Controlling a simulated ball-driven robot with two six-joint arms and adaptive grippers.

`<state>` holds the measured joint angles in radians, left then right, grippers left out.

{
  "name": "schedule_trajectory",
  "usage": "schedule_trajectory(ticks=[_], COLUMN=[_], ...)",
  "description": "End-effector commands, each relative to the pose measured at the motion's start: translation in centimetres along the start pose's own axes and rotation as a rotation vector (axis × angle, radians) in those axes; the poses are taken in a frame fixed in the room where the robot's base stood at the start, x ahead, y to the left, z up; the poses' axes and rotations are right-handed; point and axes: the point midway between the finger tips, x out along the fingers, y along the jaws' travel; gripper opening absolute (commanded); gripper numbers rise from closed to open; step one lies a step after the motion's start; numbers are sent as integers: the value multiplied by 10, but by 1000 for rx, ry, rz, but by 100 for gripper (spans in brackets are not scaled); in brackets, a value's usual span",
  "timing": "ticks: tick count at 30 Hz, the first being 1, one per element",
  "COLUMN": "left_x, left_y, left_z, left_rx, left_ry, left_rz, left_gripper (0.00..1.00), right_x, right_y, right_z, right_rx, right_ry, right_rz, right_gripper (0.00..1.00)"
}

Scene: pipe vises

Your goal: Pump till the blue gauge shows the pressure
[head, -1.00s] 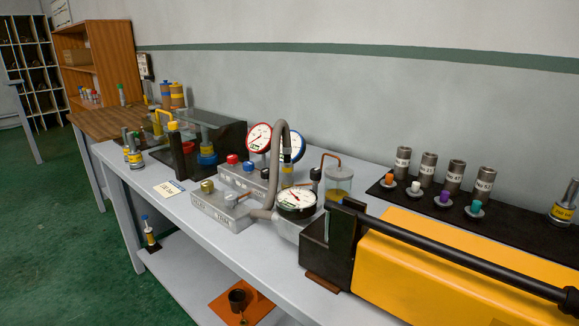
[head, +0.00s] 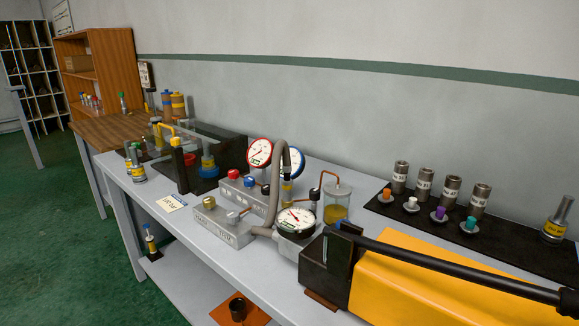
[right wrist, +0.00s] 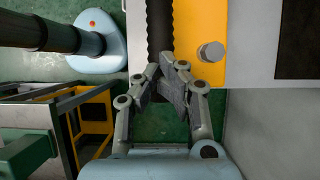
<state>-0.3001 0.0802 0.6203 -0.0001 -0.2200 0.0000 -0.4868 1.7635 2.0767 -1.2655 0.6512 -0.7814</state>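The blue-rimmed gauge (head: 293,163) stands behind the grey hose, which hides part of its dial; its needle reading is too small to tell. A red-rimmed gauge (head: 259,152) is beside it, and a black-rimmed gauge (head: 296,221) sits in front. The yellow pump (head: 430,270) has a long black lever (head: 470,268) sloping down to the right. In the right wrist view, my right gripper (right wrist: 174,68) has its fingers bent inward around the end of the ribbed black lever grip (right wrist: 160,28) and appears shut on it. My left gripper is not in view.
A manifold with red (head: 232,174) and blue (head: 252,182) knobs and a brass-knob block (head: 222,222) stand by the gauges. A written card (head: 172,203) lies to their left. Steel cylinders (head: 425,183) and colored plugs occupy a black mat behind the pump.

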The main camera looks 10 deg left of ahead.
Motion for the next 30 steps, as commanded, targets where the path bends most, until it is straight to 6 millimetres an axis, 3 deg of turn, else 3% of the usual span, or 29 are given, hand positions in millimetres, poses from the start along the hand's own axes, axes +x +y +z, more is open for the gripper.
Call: schedule_trajectory(ticks=[5,10,19,30], left_x=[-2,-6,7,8], left_y=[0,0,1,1], left_z=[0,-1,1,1], left_rx=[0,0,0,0], left_ry=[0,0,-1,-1], left_rz=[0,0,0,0], left_gripper=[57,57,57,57], right_x=[-4,-22,-50,-56], right_y=[0,-1,-2,-1], right_z=[4,24,57,63], right_rx=[-1,-5,-4,-1], right_ry=[0,-2,-1,-1], right_rz=[0,-3,-3,0], right_gripper=[0,0,0,0])
